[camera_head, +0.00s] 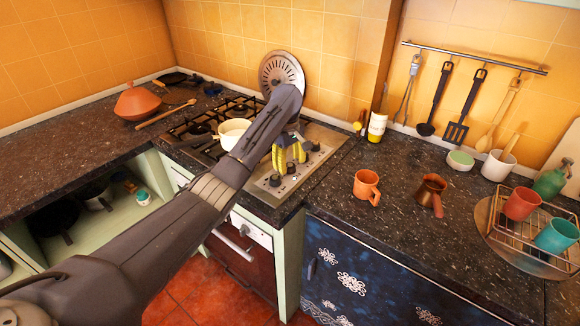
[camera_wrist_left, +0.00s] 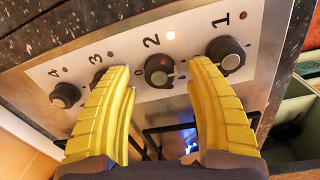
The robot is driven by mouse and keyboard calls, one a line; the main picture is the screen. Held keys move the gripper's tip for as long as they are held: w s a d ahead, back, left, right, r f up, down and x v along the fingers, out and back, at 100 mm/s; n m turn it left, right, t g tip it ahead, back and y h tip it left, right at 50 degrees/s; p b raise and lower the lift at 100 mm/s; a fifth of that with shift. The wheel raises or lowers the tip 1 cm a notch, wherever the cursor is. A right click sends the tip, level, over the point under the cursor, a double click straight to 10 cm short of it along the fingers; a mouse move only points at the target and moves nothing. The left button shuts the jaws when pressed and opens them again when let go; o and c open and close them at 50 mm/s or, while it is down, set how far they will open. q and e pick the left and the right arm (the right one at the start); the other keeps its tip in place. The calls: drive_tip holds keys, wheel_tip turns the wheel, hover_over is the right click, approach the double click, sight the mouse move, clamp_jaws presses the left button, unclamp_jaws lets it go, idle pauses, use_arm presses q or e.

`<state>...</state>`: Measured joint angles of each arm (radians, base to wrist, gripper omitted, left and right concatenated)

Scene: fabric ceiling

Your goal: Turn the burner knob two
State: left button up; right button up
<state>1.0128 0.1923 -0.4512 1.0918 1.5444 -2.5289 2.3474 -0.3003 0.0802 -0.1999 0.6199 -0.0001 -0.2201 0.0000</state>
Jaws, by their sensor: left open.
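The stove's control panel (camera_head: 268,186) is steel and faces up beside the burners. In the left wrist view, a row of black knobs sits on it under printed numbers. Knob two (camera_wrist_left: 159,71) lies between my open left gripper's yellow fingers (camera_wrist_left: 165,100), near their tips, with a lit spot above it. I cannot tell whether a finger touches it. Knob one (camera_wrist_left: 226,53) is right of the right finger, knob four (camera_wrist_left: 65,95) is left of the left finger, and knob three (camera_wrist_left: 98,80) is partly hidden by that finger. In the head view my left gripper (camera_head: 288,160) is over the panel.
A cream pot (camera_head: 233,133) stands on the hob left of my arm. An orange mug (camera_head: 367,187) and a copper pot (camera_head: 431,190) stand on the counter to the right. A wire rack (camera_head: 520,222) with cups is at far right. The counter's front middle is clear.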

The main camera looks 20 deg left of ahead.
use_arm(q)
drive_tip(key=shift+f, duration=0.85)
drive_tip(key=shift+c, duration=0.5)
clamp_jaws()
